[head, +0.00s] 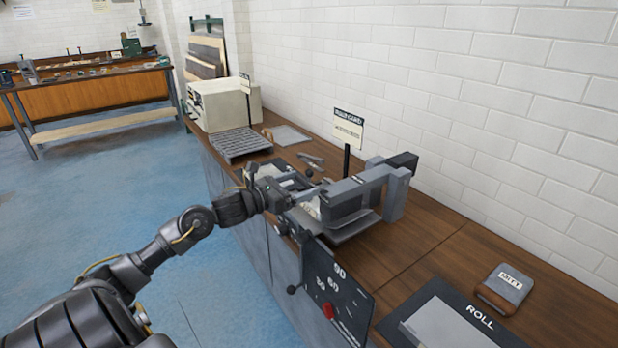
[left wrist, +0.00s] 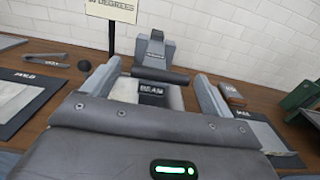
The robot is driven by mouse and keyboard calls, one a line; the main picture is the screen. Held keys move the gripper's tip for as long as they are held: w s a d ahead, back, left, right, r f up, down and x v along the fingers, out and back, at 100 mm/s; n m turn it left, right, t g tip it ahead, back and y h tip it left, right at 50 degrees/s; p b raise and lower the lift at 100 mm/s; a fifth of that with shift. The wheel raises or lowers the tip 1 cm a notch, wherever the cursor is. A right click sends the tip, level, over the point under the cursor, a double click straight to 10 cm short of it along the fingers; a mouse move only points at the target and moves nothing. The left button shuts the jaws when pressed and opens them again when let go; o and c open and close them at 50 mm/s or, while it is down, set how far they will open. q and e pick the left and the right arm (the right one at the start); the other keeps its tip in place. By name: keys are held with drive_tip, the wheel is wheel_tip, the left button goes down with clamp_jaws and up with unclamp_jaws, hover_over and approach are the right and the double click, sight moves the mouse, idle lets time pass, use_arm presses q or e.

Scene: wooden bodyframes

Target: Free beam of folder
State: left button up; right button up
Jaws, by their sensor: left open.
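The grey folder (head: 345,205) stands on the wooden bench, with a raised grey arm and a dark block at its right end. On its front is a dark angle plate (head: 340,300) marked with numbers, with a red piece on it. My left gripper (head: 300,188) is at the folder's left side; its fingertips are hard to make out there. In the left wrist view my gripper (left wrist: 155,90) is open, its two grey fingers apart. A dark block labelled BEAM (left wrist: 153,90) shows between and beyond the fingers; I cannot tell whether they touch it. My right gripper is not in view.
A sign on a post (head: 348,127) stands behind the folder. A dark mat marked ROLL (head: 480,322) and a labelled grey block (head: 505,285) lie to the right. A slatted grey tray (head: 238,145) and a beige machine (head: 225,103) stand farther left. Bench between folder and block is clear.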

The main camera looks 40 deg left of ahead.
use_arm(q)
drive_tip(key=shift+p+x, duration=0.4)
drive_tip(key=shift+x, duration=1.45)
